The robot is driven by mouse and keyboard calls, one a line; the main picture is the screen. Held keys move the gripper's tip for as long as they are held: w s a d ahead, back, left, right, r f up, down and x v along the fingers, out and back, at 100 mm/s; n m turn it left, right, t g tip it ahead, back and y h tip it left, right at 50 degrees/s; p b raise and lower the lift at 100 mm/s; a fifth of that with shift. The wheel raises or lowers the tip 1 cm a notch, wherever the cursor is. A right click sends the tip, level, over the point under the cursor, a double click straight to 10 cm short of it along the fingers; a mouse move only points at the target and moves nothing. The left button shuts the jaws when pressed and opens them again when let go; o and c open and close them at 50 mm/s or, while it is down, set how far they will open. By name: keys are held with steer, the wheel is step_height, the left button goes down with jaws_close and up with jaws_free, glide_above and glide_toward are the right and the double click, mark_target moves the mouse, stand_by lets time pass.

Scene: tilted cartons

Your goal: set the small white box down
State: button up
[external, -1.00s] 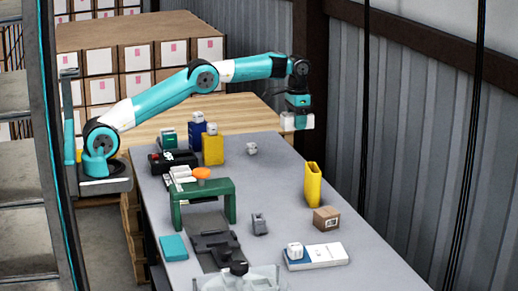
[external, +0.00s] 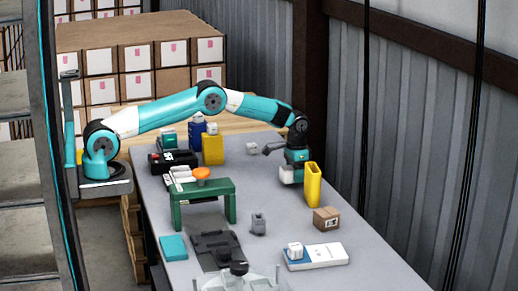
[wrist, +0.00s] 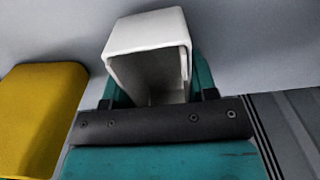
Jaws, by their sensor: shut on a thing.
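The small white box (wrist: 147,35) is between the jaws of my gripper (wrist: 152,92) in the wrist view, with a pale top and an open-looking, hollow side facing the camera. In the external view my gripper (external: 291,178) points down, shut on the white box (external: 287,174), low over the grey table (external: 275,215). I cannot tell whether the box touches the table. The yellow upright box (external: 312,185) stands just to the right of my gripper. It also shows at the left of the wrist view (wrist: 40,112).
A brown carton (external: 326,218) and a flat blue-and-white box (external: 325,257) with a white cube on top lie nearer. A green stand (external: 205,189) and a grey small item (external: 258,223) are to the left. The table middle is mostly clear.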

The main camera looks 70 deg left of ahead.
steer(key=shift+f, duration=0.65)
steer(key=shift+f, duration=0.15)
steer(key=o, duration=0.9)
